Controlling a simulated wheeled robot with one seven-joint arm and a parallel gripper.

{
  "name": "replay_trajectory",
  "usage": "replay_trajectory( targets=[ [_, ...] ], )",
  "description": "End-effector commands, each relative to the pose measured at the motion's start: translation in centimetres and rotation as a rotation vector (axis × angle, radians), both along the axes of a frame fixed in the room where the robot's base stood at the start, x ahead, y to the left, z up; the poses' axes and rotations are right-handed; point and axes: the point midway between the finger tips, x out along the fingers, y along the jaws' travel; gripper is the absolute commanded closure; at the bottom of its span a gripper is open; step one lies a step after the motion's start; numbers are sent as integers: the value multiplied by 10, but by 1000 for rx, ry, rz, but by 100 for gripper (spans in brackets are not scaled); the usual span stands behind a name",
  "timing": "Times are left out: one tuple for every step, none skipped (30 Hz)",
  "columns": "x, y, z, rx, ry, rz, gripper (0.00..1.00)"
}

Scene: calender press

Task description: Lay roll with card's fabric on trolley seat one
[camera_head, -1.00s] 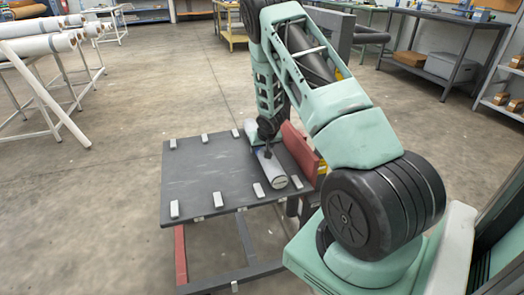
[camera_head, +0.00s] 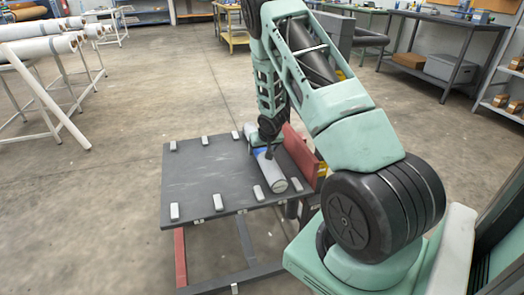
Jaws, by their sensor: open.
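The trolley (camera_head: 205,190) has a dark flat top with small light blocks in two rows, one along its far edge and one along its near edge. A light grey roll with a blue patch (camera_head: 271,174) lies on the top near its right side, running from the far edge to the near edge between blocks. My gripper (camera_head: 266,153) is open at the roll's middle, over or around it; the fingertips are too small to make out. The card is not in view.
A red upright panel (camera_head: 299,152) stands at the trolley's right edge, close to the roll. White rolls (camera_head: 38,47) rest on a white rack at the left. A dark workbench (camera_head: 440,45) stands at the back right. The floor left of the trolley is clear.

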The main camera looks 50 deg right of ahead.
Motion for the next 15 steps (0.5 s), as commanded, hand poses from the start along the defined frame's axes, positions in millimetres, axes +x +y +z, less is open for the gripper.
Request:
replay_trajectory(
  targets=[
    [-4, 3, 13, 0, -2, 0, 24],
    [-7, 4, 19, -1, -3, 0, 24],
    [-10, 7, 26, 0, -3, 0, 24],
    [-14, 9, 32, 1, -3, -1, 24],
    [-16, 10, 37, 0, -3, 0, 24],
    [-20, 13, 45, 0, -2, 0, 24],
    [-22, 14, 50, 0, -3, 0, 24],
    [-25, 16, 54, 0, -3, 0, 24],
    [-28, 17, 60, 0, -4, -1, 24],
    [-30, 19, 64, 0, -3, 0, 24],
    [-32, 20, 68, 0, -2, 0, 24],
    [-34, 21, 72, 0, -2, 0, 24],
    [-35, 22, 74, 0, -1, 0, 24],
    [-37, 23, 76, -1, -1, 0, 24],
    [-38, 24, 79, 0, 0, 0, 24]
  ],
)
